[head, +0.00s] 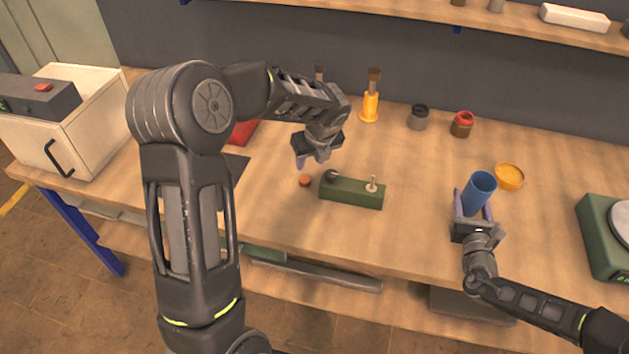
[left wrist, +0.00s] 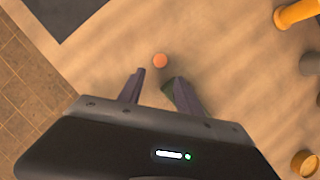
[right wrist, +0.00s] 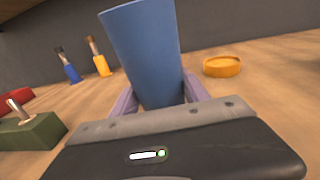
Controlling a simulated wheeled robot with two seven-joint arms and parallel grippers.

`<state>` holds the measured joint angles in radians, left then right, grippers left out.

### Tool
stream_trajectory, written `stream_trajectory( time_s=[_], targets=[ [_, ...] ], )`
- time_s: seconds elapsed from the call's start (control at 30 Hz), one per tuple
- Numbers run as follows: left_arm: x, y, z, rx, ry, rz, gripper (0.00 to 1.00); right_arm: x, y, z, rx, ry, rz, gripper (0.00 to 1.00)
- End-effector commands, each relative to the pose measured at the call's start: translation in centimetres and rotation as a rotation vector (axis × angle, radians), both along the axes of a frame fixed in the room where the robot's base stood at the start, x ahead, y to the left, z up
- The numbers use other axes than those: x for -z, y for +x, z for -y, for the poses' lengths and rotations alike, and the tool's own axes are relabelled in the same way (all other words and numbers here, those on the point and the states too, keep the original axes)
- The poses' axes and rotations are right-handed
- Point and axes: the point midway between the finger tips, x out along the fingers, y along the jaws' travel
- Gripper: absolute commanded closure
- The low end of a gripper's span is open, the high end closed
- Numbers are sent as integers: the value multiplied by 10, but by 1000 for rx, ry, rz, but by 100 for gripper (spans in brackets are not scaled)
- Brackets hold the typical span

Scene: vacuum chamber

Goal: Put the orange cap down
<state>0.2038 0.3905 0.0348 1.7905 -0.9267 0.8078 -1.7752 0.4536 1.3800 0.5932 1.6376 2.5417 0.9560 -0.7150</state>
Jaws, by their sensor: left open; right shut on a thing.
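The small orange cap (head: 305,180) lies on the wooden table, left of the green block. In the left wrist view the cap (left wrist: 160,60) is beyond my fingertips, clear of both. My left gripper (head: 304,160) is open and empty, above and just behind the cap. In its wrist view the fingers (left wrist: 155,82) are spread apart. My right gripper (head: 472,205) is shut on a blue cup (head: 480,190), with a finger on each side of it. The cup also shows in the right wrist view (right wrist: 145,50), slightly tilted.
The green block (head: 350,193) with metal pegs stands near the left gripper. A yellow dish (head: 509,177) is right of the cup. An orange-handled brush (head: 370,103), a dark jar (head: 419,117) and a red-lidded jar (head: 461,124) stand behind. A green scale (head: 607,235) is at right.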

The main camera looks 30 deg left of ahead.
Motion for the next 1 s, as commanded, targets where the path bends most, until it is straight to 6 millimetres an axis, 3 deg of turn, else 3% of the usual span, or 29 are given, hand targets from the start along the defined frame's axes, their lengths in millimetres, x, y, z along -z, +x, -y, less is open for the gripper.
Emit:
stream_trajectory(
  time_s=[0.27,0.63,1.0],
  targets=[
    [8,1,-3,-2,0,-2,58,0,0,0,0,0,1,89],
    [59,13,-20,-3,-1,0,58,0,0,0,0,0,1,89],
    [63,15,-21,-3,-1,2,58,0,0,0,0,0,1,89]
  ],
)
